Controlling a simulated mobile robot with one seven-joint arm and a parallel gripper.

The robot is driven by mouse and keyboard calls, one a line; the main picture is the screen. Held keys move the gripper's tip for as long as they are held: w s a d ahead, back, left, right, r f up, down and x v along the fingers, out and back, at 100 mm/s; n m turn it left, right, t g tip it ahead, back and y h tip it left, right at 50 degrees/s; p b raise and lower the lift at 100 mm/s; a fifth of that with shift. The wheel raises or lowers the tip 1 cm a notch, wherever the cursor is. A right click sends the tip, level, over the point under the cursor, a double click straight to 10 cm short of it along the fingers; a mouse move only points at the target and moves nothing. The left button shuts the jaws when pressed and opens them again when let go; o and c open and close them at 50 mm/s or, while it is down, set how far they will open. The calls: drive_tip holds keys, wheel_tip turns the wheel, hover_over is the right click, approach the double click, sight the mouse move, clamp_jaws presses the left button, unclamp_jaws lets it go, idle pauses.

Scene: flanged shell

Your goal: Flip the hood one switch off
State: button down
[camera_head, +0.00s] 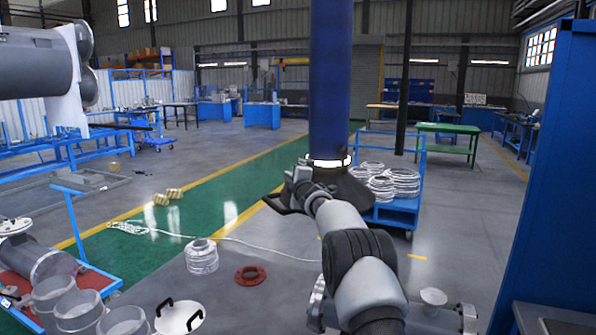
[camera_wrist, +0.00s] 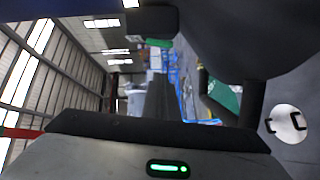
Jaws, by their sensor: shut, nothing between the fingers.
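A dark flared hood (camera_head: 345,188) sits at the bottom of a thick blue duct (camera_head: 330,80), with a bright ring where they join. My gripper (camera_head: 279,203) is at the hood's left side in the head view, shut with nothing held. I cannot tell whether it touches the hood. No switch can be made out on the hood in the head view. In the wrist view, a lit green bar on a small dark plate (camera_wrist: 167,168) shows on a grey surface at the bottom. I cannot tell whether that surface is the hood or part of my gripper.
A blue cart with white coils (camera_head: 385,182) stands right behind the hood. A round lid with black handles (camera_head: 180,318) shows at the bottom. A tall blue panel (camera_head: 545,190) bounds the right.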

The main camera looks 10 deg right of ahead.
drive_tip(key=shift+w+d+f+p, duration=0.1)
drive_tip(key=shift+w+d+p, duration=0.15)
drive_tip(key=shift+d, duration=0.3)
drive_tip(key=shift+w+d+f+p, duration=0.15)
drive_tip(key=shift+d+p, duration=0.15)
drive_tip(key=shift+d, duration=0.25)
drive_tip(key=shift+w+d+p, duration=0.2)
drive_tip(key=shift+d+p, duration=0.05)
drive_tip(key=shift+d, duration=0.3)
